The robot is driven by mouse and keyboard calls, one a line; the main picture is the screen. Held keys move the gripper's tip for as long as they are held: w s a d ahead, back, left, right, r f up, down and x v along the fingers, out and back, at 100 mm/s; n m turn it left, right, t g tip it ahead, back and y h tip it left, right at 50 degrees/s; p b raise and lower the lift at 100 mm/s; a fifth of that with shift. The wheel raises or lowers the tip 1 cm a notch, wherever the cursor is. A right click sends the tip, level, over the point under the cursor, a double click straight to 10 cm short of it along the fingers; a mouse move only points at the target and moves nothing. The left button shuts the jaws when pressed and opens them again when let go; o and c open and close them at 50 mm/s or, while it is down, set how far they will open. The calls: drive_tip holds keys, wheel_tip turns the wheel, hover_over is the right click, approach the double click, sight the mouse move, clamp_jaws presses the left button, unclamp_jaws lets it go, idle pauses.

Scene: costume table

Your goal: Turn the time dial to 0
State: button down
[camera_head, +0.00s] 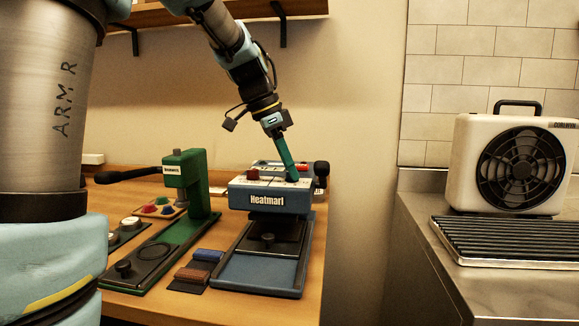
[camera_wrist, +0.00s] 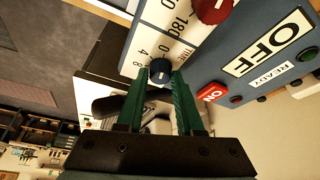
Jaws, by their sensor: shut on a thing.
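The time dial (camera_wrist: 160,68) is a small dark blue knob on the white scale panel of the blue heat press (camera_head: 270,208). In the wrist view it sits between the green fingertips of my gripper (camera_wrist: 162,78), which is shut on it. A pale mark shows on the knob, but its exact setting cannot be told. Printed numbers such as 4 and 8 run beside it. In the head view my gripper (camera_head: 290,178) reaches down to the top of the press and hides the dial. A red knob (camera_wrist: 214,10) with its own scale is beside it.
A red ON switch (camera_wrist: 212,92) and an OFF label (camera_wrist: 270,48) are near the dial. The press's black handle knob (camera_head: 321,168) stands right of my gripper. A green press (camera_head: 187,168) stands left. A fan heater (camera_head: 512,160) sits on the right counter.

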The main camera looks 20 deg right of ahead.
drive_tip(key=c, duration=0.6)
unclamp_jaws()
drive_tip(key=shift+o, duration=0.2)
drive_tip(key=v, duration=1)
drive_tip(key=shift+r+b, duration=0.3)
drive_tip(key=shift+r, duration=0.05)
drive_tip(key=shift+a, duration=0.1)
